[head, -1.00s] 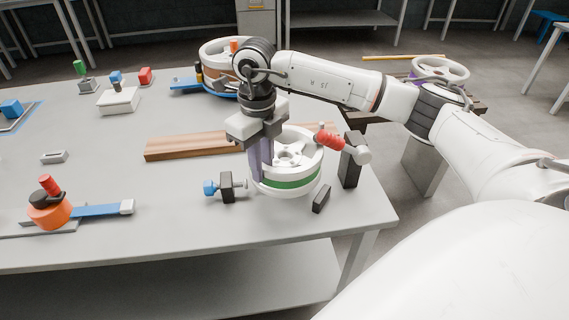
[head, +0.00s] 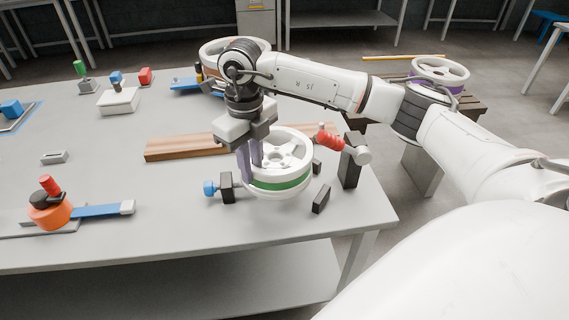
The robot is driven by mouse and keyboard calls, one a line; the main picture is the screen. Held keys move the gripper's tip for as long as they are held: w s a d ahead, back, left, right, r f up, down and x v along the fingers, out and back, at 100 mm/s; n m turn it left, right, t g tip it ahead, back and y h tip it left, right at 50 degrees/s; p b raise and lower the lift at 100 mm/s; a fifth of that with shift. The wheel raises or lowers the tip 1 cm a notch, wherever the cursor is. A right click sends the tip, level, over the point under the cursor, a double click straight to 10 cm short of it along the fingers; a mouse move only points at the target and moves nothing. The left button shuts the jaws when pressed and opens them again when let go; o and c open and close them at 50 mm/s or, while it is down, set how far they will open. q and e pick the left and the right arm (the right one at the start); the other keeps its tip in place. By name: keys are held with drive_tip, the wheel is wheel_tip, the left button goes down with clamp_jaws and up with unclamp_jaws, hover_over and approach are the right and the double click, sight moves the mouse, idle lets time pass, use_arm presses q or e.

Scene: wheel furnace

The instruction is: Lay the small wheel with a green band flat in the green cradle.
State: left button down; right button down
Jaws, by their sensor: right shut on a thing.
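The small white wheel with a green band (head: 287,185) is at the right side of the bench, its spoked face up and roughly level. My right gripper (head: 251,168) is shut on the left part of its rim, fingers pointing down. The wheel is among the black blocks of a clamp fixture, and I cannot tell whether its underside touches the bench. I cannot make out a green cradle. My left gripper is not in view.
A blue-knobbed clamp post (head: 227,187) stands left of the wheel; a tall black post (head: 350,163) with a red-handled lever (head: 330,142) stands right. Low black blocks (head: 321,199) sit nearby. A wooden plank (head: 185,146) lies behind.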

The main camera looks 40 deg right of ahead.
drive_tip(key=shift+w+a+r, duration=0.1)
drive_tip(key=shift+w+a, duration=0.5)
drive_tip(key=shift+a, duration=0.35)
wheel_tip(320, 180, up, 10)
drive_tip(key=p, duration=0.4)
idle(2.1)
idle(1.9)
